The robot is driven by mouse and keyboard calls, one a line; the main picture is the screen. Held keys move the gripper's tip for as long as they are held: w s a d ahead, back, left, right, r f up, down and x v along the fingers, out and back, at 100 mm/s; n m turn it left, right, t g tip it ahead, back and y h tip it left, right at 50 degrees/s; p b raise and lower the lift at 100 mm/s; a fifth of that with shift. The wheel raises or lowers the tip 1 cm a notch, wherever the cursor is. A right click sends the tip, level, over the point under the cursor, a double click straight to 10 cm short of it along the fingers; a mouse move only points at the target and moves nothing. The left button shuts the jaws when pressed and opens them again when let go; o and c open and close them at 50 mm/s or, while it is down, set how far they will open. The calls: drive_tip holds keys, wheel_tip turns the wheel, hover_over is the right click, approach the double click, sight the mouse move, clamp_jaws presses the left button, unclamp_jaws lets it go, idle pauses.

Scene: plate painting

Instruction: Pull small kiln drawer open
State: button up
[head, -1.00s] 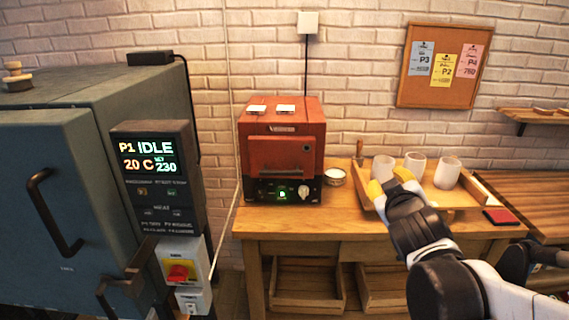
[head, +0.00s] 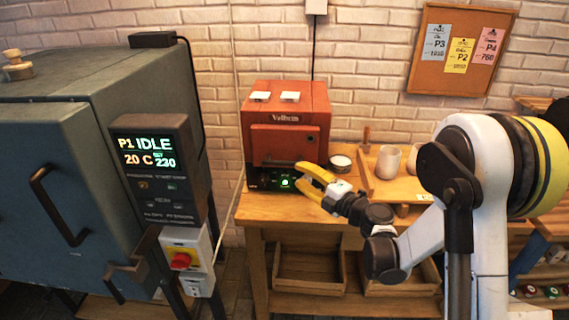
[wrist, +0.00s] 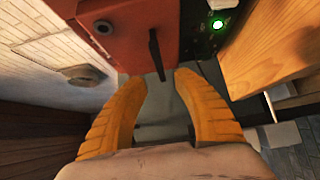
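The small kiln (head: 290,108) is a red box on the wooden table. Its red front panel (head: 285,139) looks shut. A dark handle bar (wrist: 157,55) stands out from the kiln front in the wrist view. The black control strip with a green light (wrist: 218,24) is beside it. My gripper (head: 297,174) has yellow fingers and is at the kiln front, near the panel's lower right. The fingers (wrist: 160,77) are open and empty in the wrist view. The handle's end is just ahead of the gap between the fingertips; I see no contact.
The large blue-grey kiln (head: 55,170) with its display (head: 150,155) stands at the left. A small round jar (head: 340,162) is right of the red kiln. Pale cups (head: 388,162) stand on a wooden tray behind my arm. Wooden crates (head: 310,270) are under the table (head: 262,213).

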sight(286, 165)
drive_tip(key=b+x, duration=0.1)
drive_tip(key=x, duration=0.7)
clamp_jaws()
